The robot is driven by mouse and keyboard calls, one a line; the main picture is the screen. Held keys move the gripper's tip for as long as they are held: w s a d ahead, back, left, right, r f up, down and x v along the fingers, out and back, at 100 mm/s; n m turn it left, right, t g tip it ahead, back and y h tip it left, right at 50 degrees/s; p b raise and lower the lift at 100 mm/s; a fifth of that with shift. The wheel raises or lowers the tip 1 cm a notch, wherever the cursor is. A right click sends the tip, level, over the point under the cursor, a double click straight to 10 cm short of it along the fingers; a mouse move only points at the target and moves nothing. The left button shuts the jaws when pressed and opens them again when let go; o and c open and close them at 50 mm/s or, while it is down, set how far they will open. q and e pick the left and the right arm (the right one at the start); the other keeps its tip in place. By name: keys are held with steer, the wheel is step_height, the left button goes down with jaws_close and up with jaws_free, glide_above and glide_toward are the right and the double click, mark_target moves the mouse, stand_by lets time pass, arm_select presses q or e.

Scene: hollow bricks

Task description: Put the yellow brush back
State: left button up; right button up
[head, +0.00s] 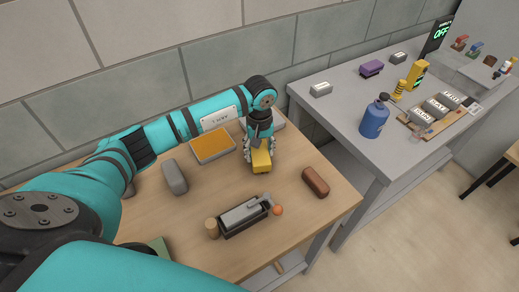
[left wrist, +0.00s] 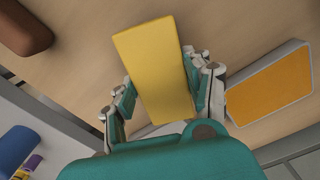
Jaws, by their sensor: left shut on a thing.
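The yellow brush (head: 261,160) is a plain yellow block near the back right of the wooden table. My left gripper (head: 259,147) reaches down from above and is shut on it. In the left wrist view the yellow brush (left wrist: 155,65) sits between both fingers (left wrist: 160,95) and sticks out past them. Its lower end is hidden by the gripper's body. I cannot tell whether it touches the table or hangs just above it. My right gripper is not in view.
A pale-rimmed orange pad (head: 212,144) lies left of the brush, a reddish-brown block (head: 315,183) to its right. A grey block (head: 174,177) and a black-based metal tool (head: 242,215) are nearby. A grey table (head: 345,137) at right holds a blue bottle (head: 374,117) and purple brush (head: 371,68).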

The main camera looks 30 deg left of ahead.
mark_target(260, 151)
arm_select(q)
steer(key=o, duration=0.8)
steer(key=shift+o, duration=1.7)
steer(key=shift+r, duration=0.35)
step_height(260, 151, up, 12)
steer(key=b, duration=0.3)
steer(key=shift+f, duration=0.2)
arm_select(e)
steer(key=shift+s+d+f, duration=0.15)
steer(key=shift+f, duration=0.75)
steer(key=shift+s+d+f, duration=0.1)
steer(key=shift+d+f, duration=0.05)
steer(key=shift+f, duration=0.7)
arm_select(q)
steer(key=shift+f, duration=0.1)
